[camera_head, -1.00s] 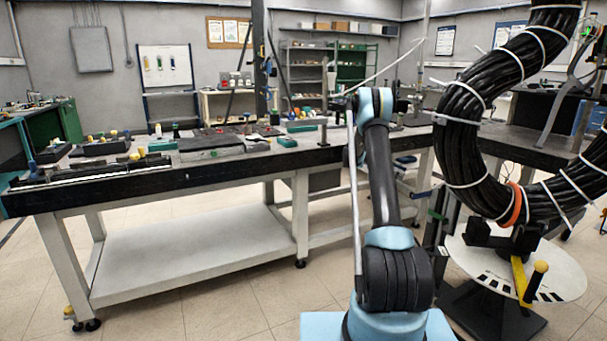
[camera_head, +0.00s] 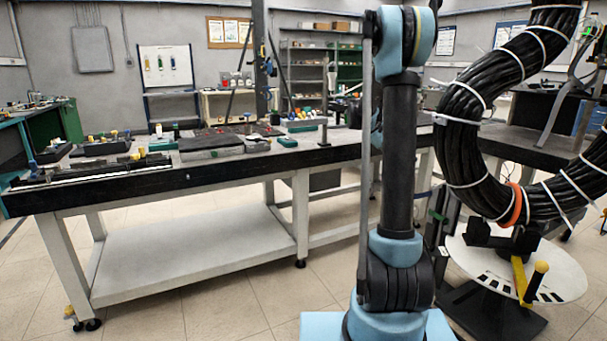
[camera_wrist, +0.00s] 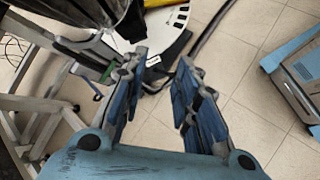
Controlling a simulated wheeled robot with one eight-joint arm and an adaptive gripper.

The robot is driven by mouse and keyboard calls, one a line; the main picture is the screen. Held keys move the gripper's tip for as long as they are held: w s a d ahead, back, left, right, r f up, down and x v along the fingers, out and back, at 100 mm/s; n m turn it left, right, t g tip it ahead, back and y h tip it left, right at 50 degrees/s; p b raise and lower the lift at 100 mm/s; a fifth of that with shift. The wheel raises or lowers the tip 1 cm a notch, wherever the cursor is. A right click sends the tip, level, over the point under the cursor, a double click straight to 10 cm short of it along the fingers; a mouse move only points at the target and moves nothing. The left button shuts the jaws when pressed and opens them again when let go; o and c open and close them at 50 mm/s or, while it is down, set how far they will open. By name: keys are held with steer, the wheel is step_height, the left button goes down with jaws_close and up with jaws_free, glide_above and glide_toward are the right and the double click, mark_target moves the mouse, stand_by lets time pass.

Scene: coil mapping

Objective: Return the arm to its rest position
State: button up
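My arm (camera_head: 400,150) stands nearly upright in the head view, its blue elbow joint near the top edge and its base at the bottom centre. My gripper (camera_wrist: 162,62) shows in the wrist view with its two blue-padded fingers spread apart. Nothing is between the fingers but a view of the tiled floor and a dark cable beyond. The gripper cannot be made out clearly in the head view, where my arm hides part of the scene.
A large black cable coil (camera_head: 465,140) with white ties stands close right of my arm, over a round white disc (camera_head: 560,272) with a yellow handle. A long workbench (camera_head: 110,188) with tools is at left. A blue box (camera_wrist: 295,70) stands right in the wrist view. Floor (camera_head: 230,302) is clear front left.

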steer(key=s+a+m+t+y, duration=0.1)
steer(key=s+a, duration=0.2)
steer(key=s, duration=0.4)
steer(key=s+a+f+m+t+y, duration=0.1)
steer(key=s+a+y, duration=0.15)
steer(key=s, duration=0.55)
steer(key=s+a+m+y, duration=0.1)
steer(key=s+a, duration=0.3)
steer(key=s, duration=0.3)
steer(key=s+a+f+m+y, duration=0.1)
steer(key=s+a+f, duration=0.2)
steer(key=s, duration=0.3)
steer(key=s+a+f+m+t+y, duration=0.1)
steer(key=s+a+f+m+y, duration=0.1)
steer(key=s+f, duration=0.3)
steer(key=s+a+f+m+t+y, duration=0.1)
steer(key=s+a+f+m, duration=0.1)
steer(key=s+a+f, duration=0.2)
steer(key=s+a, duration=0.1)
steer(key=s, duration=0.2)
steer(key=shift+s+f+y, duration=0.2)
steer(key=shift+f+y, duration=0.15)
steer(key=shift+f, duration=0.05)
